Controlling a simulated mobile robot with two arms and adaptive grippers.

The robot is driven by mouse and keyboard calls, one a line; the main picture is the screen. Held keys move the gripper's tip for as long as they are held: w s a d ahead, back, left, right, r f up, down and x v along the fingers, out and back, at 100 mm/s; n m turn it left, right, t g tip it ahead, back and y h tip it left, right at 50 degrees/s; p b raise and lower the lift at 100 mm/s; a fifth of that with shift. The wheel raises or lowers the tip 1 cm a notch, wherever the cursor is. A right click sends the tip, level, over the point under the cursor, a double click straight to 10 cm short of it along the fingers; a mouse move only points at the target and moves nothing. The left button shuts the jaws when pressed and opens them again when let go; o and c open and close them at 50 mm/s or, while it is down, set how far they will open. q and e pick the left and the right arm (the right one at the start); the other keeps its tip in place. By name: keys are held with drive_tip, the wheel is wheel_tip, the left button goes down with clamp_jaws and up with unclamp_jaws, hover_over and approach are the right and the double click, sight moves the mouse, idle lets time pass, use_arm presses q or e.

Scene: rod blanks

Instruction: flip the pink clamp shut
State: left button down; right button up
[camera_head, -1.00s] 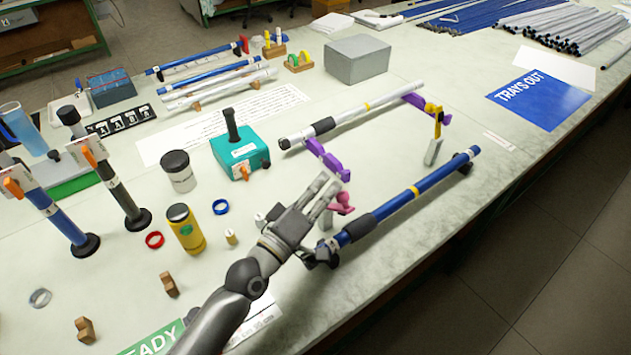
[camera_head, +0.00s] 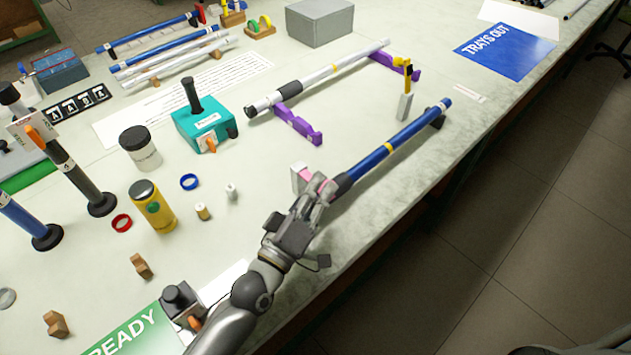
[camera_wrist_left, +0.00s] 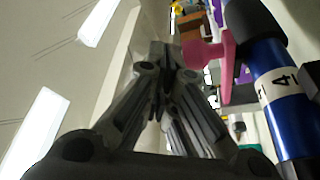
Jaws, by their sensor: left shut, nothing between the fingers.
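The pink clamp (camera_head: 299,178) is at the near end of the blue rod (camera_head: 385,150), mostly hidden behind my left fingers in the head view. In the left wrist view its pink arm and knob (camera_wrist_left: 226,62) show beside the blue rod (camera_wrist_left: 276,92), which has a black sleeve and a white label marked 4. I cannot tell whether the clamp is closed over the rod. My left gripper (camera_head: 323,187) is shut and empty, over the rod's near end and close against the clamp; contact is unclear. My right gripper is not in view.
A white rod (camera_head: 320,75) lies behind on purple clamps (camera_head: 298,126). A yellow-topped grey post (camera_head: 405,95) stands near the blue rod. A teal box (camera_head: 205,128), yellow canister (camera_head: 152,207) and small rings stand left. The table's front edge runs close to the blue rod.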

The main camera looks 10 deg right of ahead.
use_arm(q)
drive_tip(key=shift+s+f+m+b, duration=0.25)
drive_tip(key=shift+f+m+b, duration=0.1)
drive_tip(key=shift+f+m, duration=0.35)
drive_tip(key=shift+f, duration=0.1)
drive_tip(key=v, duration=1.2)
drive_tip(key=shift+h, duration=0.3)
